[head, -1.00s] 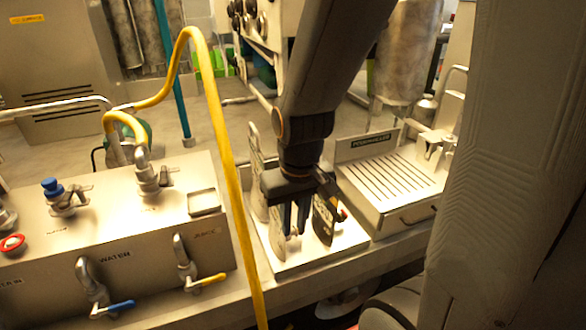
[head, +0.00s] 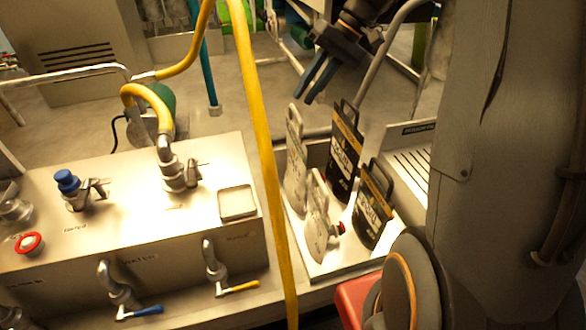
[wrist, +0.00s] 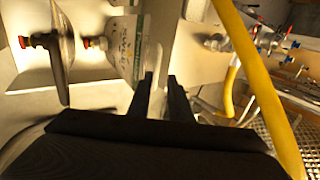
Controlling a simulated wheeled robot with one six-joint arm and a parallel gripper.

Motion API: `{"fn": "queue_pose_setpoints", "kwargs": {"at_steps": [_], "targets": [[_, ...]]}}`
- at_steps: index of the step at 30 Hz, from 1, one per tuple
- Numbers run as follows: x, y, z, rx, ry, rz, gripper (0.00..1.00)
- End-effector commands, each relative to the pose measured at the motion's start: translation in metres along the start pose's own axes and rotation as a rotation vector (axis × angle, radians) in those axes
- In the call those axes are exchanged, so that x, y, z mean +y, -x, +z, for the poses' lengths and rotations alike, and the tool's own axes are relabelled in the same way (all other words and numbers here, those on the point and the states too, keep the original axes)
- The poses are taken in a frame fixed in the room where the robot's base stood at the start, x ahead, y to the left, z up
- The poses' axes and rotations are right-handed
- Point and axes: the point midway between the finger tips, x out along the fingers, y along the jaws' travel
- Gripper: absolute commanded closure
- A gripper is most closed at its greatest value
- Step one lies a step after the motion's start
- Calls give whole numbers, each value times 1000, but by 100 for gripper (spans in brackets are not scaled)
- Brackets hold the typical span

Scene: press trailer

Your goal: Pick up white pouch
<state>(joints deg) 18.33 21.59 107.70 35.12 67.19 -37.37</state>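Two white pouches stand upright in a shallow tray (head: 318,268). One white pouch (head: 295,165) is at the back left, and another white pouch (head: 319,225) is in front of it. My gripper (head: 312,92) is above and behind the tray, apart from the pouches, with its fingers angled down to the left. It is open, with a narrow gap and nothing between the fingers. In the wrist view my gripper (wrist: 161,82) points toward a pale printed pouch (wrist: 128,45); which pouch this is, I cannot tell.
Two black pouches, a rear black pouch (head: 345,155) and a front black pouch (head: 373,208), stand right of the white ones. A yellow hose (head: 262,130) hangs left of the tray. A metal box with valves (head: 130,220) fills the left. A slatted drainer (head: 412,165) is at right.

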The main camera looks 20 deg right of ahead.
Motion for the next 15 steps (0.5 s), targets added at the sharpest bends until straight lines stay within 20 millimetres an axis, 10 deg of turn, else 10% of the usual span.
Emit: {"fn": "queue_pose_setpoints", "kwargs": {"at_steps": [15], "targets": [[5, -55, 0, 0, -7, 2, 81]]}}
